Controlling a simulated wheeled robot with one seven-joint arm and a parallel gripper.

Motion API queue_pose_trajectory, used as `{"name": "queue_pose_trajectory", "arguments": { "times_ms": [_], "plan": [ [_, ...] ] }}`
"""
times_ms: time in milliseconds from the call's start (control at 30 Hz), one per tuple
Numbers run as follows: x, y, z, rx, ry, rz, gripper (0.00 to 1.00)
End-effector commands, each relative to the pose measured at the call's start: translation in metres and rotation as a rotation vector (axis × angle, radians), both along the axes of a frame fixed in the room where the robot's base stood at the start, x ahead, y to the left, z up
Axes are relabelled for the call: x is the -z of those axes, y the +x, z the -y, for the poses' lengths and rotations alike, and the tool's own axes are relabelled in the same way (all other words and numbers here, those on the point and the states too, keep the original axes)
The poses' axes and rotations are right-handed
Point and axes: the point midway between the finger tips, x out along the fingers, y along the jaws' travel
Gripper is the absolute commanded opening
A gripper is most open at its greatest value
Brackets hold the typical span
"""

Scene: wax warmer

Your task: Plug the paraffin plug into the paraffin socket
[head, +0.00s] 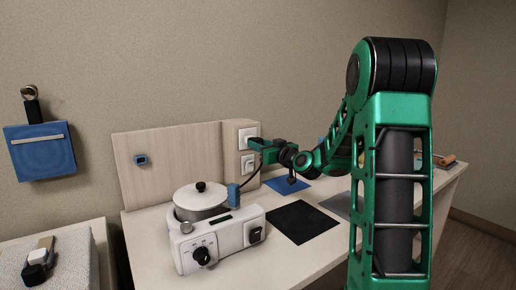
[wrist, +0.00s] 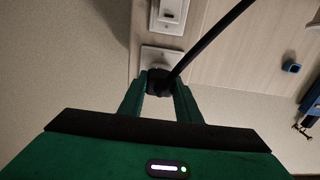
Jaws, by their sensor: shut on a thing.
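My gripper (head: 257,144) is at the wooden socket post (head: 229,147), in front of the upper white socket (head: 247,135). In the wrist view its green fingers (wrist: 160,92) are shut on the black plug (wrist: 159,80). The plug faces a white socket plate (wrist: 161,53) and covers part of it. I cannot tell whether its pins are in. A black cord (wrist: 212,39) runs from the plug; in the head view it hangs towards the white wax warmer (head: 212,242).
The warmer holds a lidded pot (head: 200,202), with a blue block (head: 233,193) beside it. A black mat (head: 300,222) and a blue mat (head: 286,186) lie on the table (head: 283,262). A wooden back panel (head: 165,168) stands left of the post.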

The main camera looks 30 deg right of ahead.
Motion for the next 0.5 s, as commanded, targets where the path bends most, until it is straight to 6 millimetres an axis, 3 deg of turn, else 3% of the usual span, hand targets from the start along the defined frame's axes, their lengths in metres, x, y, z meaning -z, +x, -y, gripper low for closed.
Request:
{"name": "queue_pose_trajectory", "arguments": {
  "times_ms": [500],
  "plan": [
    [0.0, 0.011, -0.001, 0.0, 0.0, 0.0, 0.0]
  ]
}}
